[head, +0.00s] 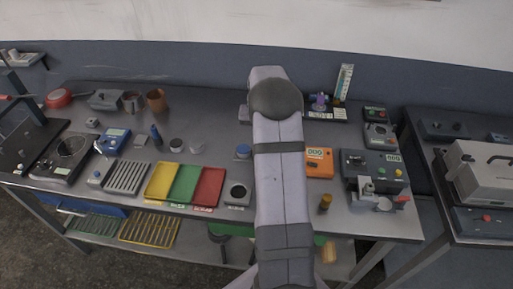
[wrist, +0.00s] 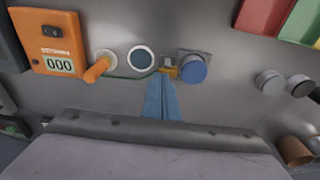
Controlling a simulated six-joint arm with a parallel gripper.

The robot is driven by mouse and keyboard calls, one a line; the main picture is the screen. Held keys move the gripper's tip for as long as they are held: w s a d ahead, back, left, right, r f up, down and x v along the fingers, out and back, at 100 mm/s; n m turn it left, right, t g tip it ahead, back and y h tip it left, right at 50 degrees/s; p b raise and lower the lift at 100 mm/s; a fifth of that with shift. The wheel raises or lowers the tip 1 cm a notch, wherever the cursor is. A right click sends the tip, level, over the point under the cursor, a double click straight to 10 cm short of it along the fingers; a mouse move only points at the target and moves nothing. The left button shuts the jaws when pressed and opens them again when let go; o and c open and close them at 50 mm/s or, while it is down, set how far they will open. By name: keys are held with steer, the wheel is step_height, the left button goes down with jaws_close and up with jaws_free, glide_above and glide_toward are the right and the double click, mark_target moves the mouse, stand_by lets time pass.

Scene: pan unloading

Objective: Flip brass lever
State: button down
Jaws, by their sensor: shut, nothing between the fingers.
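A brass-orange, stubby lever (wrist: 97,70) leans out from a pale round base in the wrist view, beside the orange box. In the head view my arm hides the gripper.
The orange box (wrist: 55,42) with a counter is left of the lever in the wrist view. A blue knob (wrist: 192,68) is right of my fingertips. Red (head: 207,187), green and yellow trays lie left of my arm. A dark control box (head: 372,170) stands to the right.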

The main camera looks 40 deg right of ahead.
steer(key=shift+s+f+b, duration=0.1)
steer(key=shift+f+b, duration=0.3)
steer(key=shift+f, duration=0.25)
steer(key=shift+r, duration=0.1)
stand_by(0.3)
steer(key=shift+r+p, duration=2.75)
steer(key=shift+r, duration=0.75)
steer(key=shift+a, duration=0.1)
steer(key=s+a+r+n+b, duration=0.1)
steer(key=s+a+n, duration=0.15)
steer(key=a, duration=0.65)
steer(key=s+a+r+n, duration=0.1)
steer(key=s+a+n, duration=0.15)
steer(key=a, duration=0.55)
steer(key=s+a+f+n+g+y+b, duration=0.1)
steer(key=s+a+n, duration=0.1)
steer(key=s+a, duration=0.55)
steer(key=s+a+f+n, duration=0.15)
steer(key=s+a, duration=0.35)
steer(key=s, duration=0.5)
step_height(320, 180, down, 14)
steer(key=b, duration=1.5)
steer(key=shift+a, duration=0.2)
